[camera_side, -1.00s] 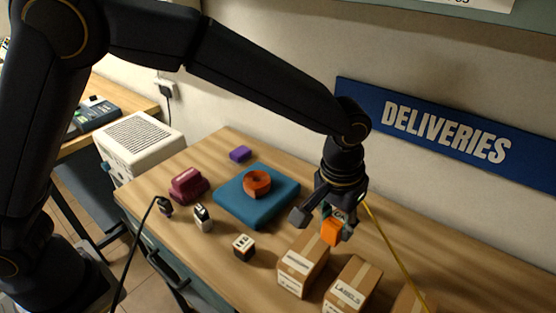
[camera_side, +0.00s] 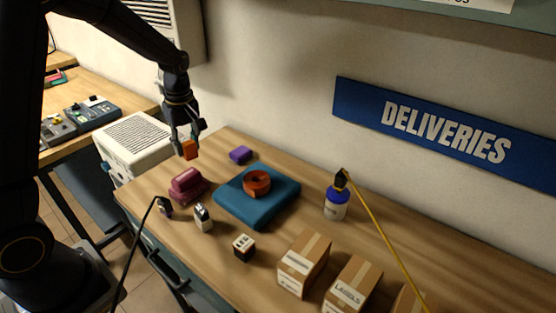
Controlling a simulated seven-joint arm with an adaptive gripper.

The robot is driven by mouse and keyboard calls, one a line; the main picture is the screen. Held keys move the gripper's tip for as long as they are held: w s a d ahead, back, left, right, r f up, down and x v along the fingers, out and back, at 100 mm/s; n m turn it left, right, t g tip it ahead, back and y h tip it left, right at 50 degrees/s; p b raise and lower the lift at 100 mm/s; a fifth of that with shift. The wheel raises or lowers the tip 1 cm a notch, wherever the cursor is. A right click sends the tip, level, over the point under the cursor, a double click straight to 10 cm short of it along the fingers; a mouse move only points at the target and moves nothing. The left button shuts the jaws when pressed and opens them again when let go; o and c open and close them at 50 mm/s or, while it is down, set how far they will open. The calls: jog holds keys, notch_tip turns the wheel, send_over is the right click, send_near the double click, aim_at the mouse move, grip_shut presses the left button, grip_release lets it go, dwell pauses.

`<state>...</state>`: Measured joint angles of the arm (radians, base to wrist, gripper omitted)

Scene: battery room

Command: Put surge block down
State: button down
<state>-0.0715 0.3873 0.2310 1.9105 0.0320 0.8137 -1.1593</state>
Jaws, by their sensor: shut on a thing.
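My gripper (camera_side: 187,138) is shut on a small orange block (camera_side: 190,150), taken to be the surge block. It holds the block up in the air, at the left end of the wooden table (camera_side: 150,187). In the picture the block shows above the maroon stacked object (camera_side: 187,186) and beside the white vented box (camera_side: 137,139). The fingers hide part of the block. Its exact height over the table is hard to tell.
A blue pad (camera_side: 232,208) bears an orange-red ring (camera_side: 257,183). A purple block (camera_side: 240,155), small black-and-white blocks (camera_side: 244,247), a blue bottle (camera_side: 337,203) and cardboard boxes (camera_side: 303,263) stand on the table. A yellow cable (camera_side: 385,232) and a black cable (camera_side: 132,245) cross the view.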

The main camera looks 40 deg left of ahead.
jog(key=s+a+n, duration=0.2)
jog(key=a, duration=0.3)
jog(key=w+a+f, duration=0.1)
jog(key=w+f, duration=0.2)
jog(key=w, duration=0.1)
jog(key=w+a+f, duration=0.2)
jog(key=w, duration=0.2)
jog(key=w+a+f, duration=0.2)
jog(key=w+f, duration=0.1)
jog(key=w, duration=0.1)
jog(key=shift+w+a+f, duration=0.1)
jog(key=shift+a+f, duration=0.05)
jog(key=shift+f, duration=0.2)
jog(key=shift+w+f, duration=0.15)
jog(key=shift+f, duration=0.1)
jog(key=shift+w+a+f, duration=0.1)
jog(key=shift+f, duration=1.5)
jog(key=shift+f, duration=0.15)
jog(key=c, duration=0.7)
grip_release()
